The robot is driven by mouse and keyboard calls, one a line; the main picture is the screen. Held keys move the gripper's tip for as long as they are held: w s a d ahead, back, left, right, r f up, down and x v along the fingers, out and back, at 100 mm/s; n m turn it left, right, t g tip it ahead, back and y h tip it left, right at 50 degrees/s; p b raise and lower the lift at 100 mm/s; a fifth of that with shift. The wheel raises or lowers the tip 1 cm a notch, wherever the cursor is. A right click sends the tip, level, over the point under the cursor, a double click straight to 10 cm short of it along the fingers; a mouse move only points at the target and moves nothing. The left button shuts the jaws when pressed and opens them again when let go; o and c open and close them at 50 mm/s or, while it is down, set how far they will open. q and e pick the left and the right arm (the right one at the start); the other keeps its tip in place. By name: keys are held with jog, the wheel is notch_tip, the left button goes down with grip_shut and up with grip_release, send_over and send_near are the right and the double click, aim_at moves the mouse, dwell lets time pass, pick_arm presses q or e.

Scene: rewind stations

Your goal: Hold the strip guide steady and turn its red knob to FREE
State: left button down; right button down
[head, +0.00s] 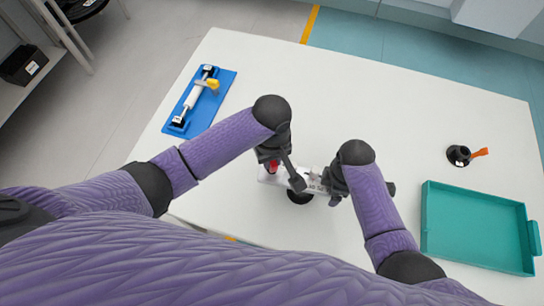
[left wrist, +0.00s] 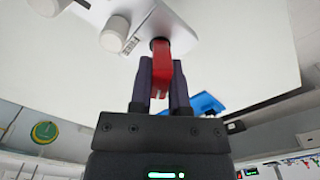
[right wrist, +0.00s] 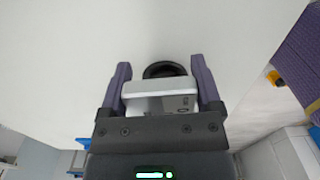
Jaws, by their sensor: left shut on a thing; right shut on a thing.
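The strip guide (head: 312,186) is a pale plate on a dark round base near the table's front edge. Its red knob (head: 273,167) is at its left end, partly hidden by my left gripper. In the left wrist view the red knob (left wrist: 160,68) is between the two fingers of my left gripper (left wrist: 161,75), which is shut on it. White rollers (left wrist: 115,34) show beside it on the plate. My right gripper (right wrist: 160,85) is shut on the strip guide's other end (right wrist: 160,102). The knob's position marking is too small to read.
A blue tray (head: 221,104) with a white roller and yellow piece lies at the table's left. A black piece with an orange lever (head: 480,153) stands at the right, behind a teal tray (head: 478,199). The table's middle back (head: 340,90) is clear.

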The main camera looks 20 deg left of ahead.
pick_arm(q)
jog(key=m, duration=0.4)
jog(key=shift+m, duration=0.3)
jog(key=m, duration=0.3)
jog(key=shift+m, duration=0.4)
jog(key=m, duration=0.3)
jog(key=shift+m, duration=2)
jog(key=c, duration=0.6)
grip_release()
notch_tip(320, 180, up, 12)
